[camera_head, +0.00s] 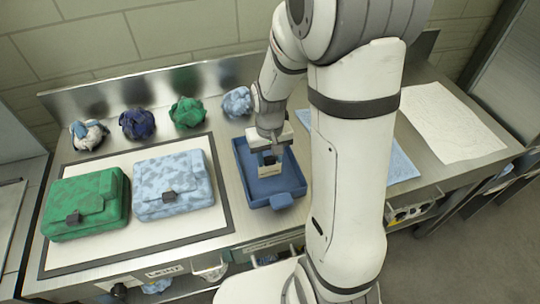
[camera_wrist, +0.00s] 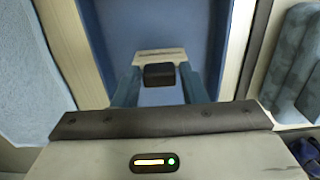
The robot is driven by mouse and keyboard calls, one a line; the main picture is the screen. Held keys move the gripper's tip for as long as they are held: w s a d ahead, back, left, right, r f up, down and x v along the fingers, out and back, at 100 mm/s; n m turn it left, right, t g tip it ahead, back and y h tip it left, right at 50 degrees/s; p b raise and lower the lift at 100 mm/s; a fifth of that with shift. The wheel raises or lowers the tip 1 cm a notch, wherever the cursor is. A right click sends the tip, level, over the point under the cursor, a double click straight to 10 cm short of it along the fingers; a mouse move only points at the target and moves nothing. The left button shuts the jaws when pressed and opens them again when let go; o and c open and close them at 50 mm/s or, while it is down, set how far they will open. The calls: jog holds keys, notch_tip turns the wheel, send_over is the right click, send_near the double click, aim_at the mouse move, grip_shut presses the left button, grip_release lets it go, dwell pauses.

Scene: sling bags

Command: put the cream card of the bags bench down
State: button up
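The cream card (camera_head: 270,171) is a small pale piece with a black block on it, over the blue tray (camera_head: 293,183). My gripper (camera_head: 267,155) points down into the tray area and is shut on the card. In the wrist view the card (camera_wrist: 160,56) and its black block sit between the two blue fingertips (camera_wrist: 159,72), with the blue tray floor (camera_wrist: 150,25) beyond. Whether the card touches the tray floor cannot be told. A green bag (camera_head: 87,200) and a light blue patterned bag (camera_head: 173,185) lie on the framed white mat (camera_head: 128,240) at the left.
Crumpled bundles, grey-white (camera_head: 89,134), navy (camera_head: 138,124), green (camera_head: 187,112) and light blue (camera_head: 238,102), line the bench's back. My arm hides much of the bench right of the tray. A blue sheet (camera_head: 402,167) and a white sheet (camera_head: 450,122) lie at the right.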

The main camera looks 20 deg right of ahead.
jog(key=shift+o, duration=1.2)
notch_tip(320, 180, up, 12)
jog(key=s+r+t, duration=0.3)
jog(key=s+r, duration=0.2)
jog(key=s, duration=0.8)
jog(key=shift+c, duration=0.4)
